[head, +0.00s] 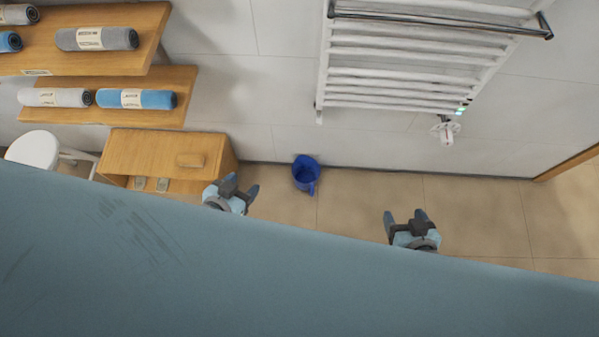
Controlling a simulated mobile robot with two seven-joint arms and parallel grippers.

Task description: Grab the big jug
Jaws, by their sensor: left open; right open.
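A dark blue jug (306,176) stands on the tiled floor close to the wall, near the middle of the head view. Its open top faces up and its handle or spout side points toward the lower right. My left gripper (240,186) is open and empty, to the left of the jug and apart from it. My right gripper (405,216) is open and empty, to the right of the jug and further from it. The lower parts of both arms are hidden behind a large blue-grey surface in the foreground.
A wooden cabinet (150,150) stands left of the jug, with a white stool (36,149) beside it. Wooden shelves (140,78) above hold several rolled towels. A white towel rail (400,75) hangs on the wall. The floor (470,205) around the jug and to the right is clear.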

